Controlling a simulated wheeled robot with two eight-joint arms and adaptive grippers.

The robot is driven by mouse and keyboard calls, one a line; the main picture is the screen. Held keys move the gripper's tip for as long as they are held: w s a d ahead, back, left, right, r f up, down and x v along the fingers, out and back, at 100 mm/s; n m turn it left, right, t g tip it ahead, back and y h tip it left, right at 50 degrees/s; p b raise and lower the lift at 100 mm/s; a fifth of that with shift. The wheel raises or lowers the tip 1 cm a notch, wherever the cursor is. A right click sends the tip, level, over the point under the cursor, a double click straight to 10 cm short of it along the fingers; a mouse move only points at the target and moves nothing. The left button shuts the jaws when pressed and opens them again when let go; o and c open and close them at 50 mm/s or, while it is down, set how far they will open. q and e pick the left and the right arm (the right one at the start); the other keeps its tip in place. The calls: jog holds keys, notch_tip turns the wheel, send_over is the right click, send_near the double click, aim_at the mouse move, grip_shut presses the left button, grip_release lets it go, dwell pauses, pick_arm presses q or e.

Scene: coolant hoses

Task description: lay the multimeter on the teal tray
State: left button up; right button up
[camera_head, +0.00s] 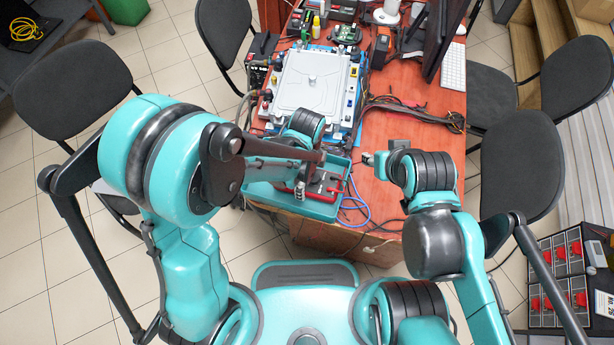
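The teal tray (322,211) lies at the near end of the red-brown table, partly covered by my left arm. Red and dark items (327,186) lie in or over it; they are too small and too covered to tell apart. I cannot pick out the multimeter with certainty. My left arm reaches over the tray, and its gripper is mostly hidden behind the arm, so its fingers cannot be read. My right gripper (371,159) is over the table just right of the tray, pointing left. Its finger opening is too small to read.
A large grey cover (312,84) on a blue base fills the table's middle left. Black cables (412,108) and a blue cable (354,205) lie to the right. A monitor (440,38) and keyboard (453,68) stand at the back right. Bare tabletop (385,205) shows right of the tray.

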pick_arm(q)
notch_tip(320, 180, up, 12)
jog(key=f+p, duration=0.1)
jog(key=p, duration=0.3)
jog(key=s+a+r+n+t, duration=0.2)
jog(key=a+r+n, duration=0.4)
jog(key=a+n, duration=0.3)
jog(key=s+a+r+n+t, duration=0.2)
jog(key=a+r+n+t, duration=0.3)
jog(key=a+n, duration=0.5)
jog(key=n, duration=0.2)
jog(key=shift+s+r+n, duration=0.3)
jog(key=shift+s+r, duration=0.1)
pick_arm(e)
notch_tip(320, 180, up, 4)
jog(key=shift+r, duration=0.25)
pick_arm(q)
jog(key=shift+a, duration=0.1)
pick_arm(e)
jog(key=o, duration=1.4)
